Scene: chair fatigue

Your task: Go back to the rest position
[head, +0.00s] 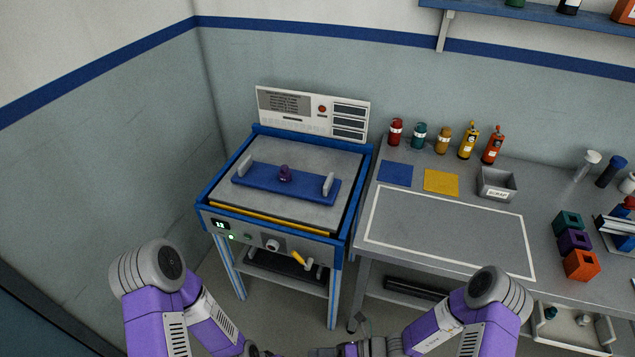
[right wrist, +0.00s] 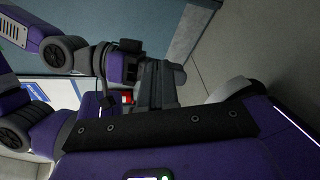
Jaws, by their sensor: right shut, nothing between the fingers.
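My right gripper (head: 318,352) is at the bottom edge of the head view, low in front of my body and pointing left. It is shut and empty, and it touches none of the objects in the room. My left arm (head: 205,325) comes in at the lower left and bends toward the bottom middle. Its gripper end is mostly cut off by the frame edge, so its jaws cannot be made out. The right wrist view shows mostly my own purple body and arm links.
A blue-framed test machine (head: 285,190) with a blue plate (head: 255,183) stands ahead. A grey workbench (head: 455,228) to its right holds several bottles, a small bin (head: 497,185) and coloured cubes (head: 580,265). Both stand beyond my arms. A wall is on the left.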

